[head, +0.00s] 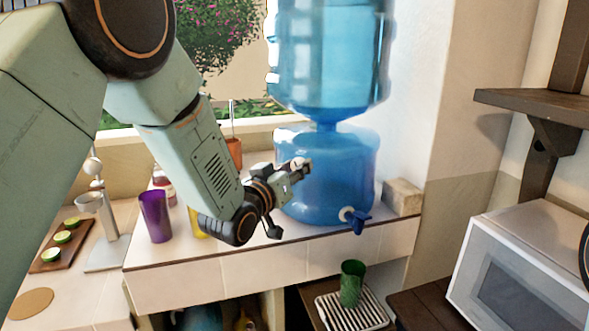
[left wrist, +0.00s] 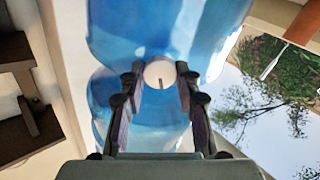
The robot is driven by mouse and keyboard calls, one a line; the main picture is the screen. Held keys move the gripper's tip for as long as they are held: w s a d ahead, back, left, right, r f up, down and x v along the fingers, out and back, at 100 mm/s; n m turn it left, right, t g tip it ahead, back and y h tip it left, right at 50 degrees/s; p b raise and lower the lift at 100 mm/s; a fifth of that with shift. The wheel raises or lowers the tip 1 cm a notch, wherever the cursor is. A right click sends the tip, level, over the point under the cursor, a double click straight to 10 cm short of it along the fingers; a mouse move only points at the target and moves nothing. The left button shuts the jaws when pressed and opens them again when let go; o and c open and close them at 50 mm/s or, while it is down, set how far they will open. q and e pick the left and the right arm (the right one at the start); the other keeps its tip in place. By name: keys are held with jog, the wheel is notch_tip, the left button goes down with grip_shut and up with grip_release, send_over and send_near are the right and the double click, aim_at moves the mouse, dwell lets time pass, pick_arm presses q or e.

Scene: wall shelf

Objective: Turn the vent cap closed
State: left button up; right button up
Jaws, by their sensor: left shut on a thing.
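The vent cap (left wrist: 158,72) is a small round, off-white knob with a short dark line on its face, on the blue water dispenser (head: 345,180). In the left wrist view the line points roughly along the picture's vertical. My left gripper (left wrist: 160,84) has one finger on each side of the cap and is shut on it. In the head view the cap (head: 300,162) shows small and pale at the tips of my left gripper (head: 297,172), which partly hides it. My right gripper is not in view.
A blue tap (head: 357,220) sticks out low on the dispenser's front. A purple cup (head: 155,216) stands left on the tiled counter. A green cup (head: 352,283) stands on a rack below. A sponge-like block (head: 402,197) and a microwave (head: 530,262) are at right.

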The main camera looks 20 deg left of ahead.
pick_arm(q)
jog(key=shift+s+f, duration=0.1)
jog(key=shift+f, duration=0.25)
jog(key=o, duration=1.2)
jog(key=shift+r, duration=0.2)
jog(key=shift+c, duration=0.2)
jog(key=s+a, duration=0.2)
jog(key=s, duration=0.9)
jog(key=shift+s+a, duration=0.15)
jog(key=shift+s, duration=0.2)
